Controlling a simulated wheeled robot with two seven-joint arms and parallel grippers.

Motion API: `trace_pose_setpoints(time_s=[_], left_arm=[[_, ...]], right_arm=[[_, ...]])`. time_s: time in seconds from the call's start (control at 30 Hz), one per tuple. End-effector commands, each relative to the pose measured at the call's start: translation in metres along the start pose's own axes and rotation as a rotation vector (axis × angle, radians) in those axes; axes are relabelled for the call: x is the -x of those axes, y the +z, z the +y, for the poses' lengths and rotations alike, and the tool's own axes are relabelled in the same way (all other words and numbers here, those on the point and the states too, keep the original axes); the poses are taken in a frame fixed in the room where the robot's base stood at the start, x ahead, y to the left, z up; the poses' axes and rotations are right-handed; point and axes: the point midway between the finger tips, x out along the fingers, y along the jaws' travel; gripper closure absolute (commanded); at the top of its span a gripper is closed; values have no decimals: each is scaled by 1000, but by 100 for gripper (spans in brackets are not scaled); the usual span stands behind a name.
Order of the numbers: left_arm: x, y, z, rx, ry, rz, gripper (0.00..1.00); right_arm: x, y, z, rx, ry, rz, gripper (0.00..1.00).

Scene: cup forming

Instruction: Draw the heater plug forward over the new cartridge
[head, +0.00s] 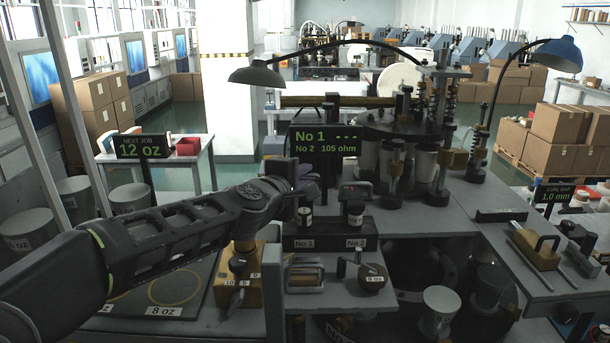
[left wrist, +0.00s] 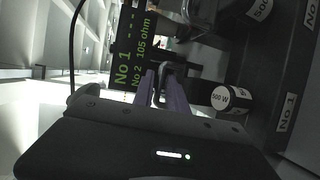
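The new cartridge (head: 305,216) is a short black and white cylinder standing upright at the No 1 place on the dark block. In the left wrist view the cartridge (left wrist: 232,98) reads 500 W and lies just right of my fingers. My left gripper (head: 291,178) is above and behind it, its purple fingers mostly hidden by my arm. In the left wrist view the fingers (left wrist: 164,92) stand a little apart, with a grey loop-shaped handle (left wrist: 168,68), apparently the heater plug's, at their tips. Whether they clamp it is unclear. My right gripper is not seen.
A display (head: 325,143) behind shows No 1 with dashes and No 2 at 105 ohm. The forming machine (head: 405,130) rises behind right. A brass-coloured fixture (head: 240,275) stands below my forearm.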

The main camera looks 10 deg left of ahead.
Motion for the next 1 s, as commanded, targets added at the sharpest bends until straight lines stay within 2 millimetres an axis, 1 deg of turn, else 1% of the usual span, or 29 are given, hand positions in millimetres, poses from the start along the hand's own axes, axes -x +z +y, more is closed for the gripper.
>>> trace_pose_setpoints(time_s=[0.03,0.13,0.4,0.6,0.63,1.0], left_arm=[[-6,0,0,1,-1,0,82],[-11,0,0,1,0,0,82],[-12,0,0,1,0,0,82],[-12,0,0,1,0,0,99],[-12,0,0,1,0,0,100],[-12,0,0,1,0,0,100]], right_arm=[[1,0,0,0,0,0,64],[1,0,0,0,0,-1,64],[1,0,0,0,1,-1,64],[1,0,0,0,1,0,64],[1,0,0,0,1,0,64],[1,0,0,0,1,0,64]])
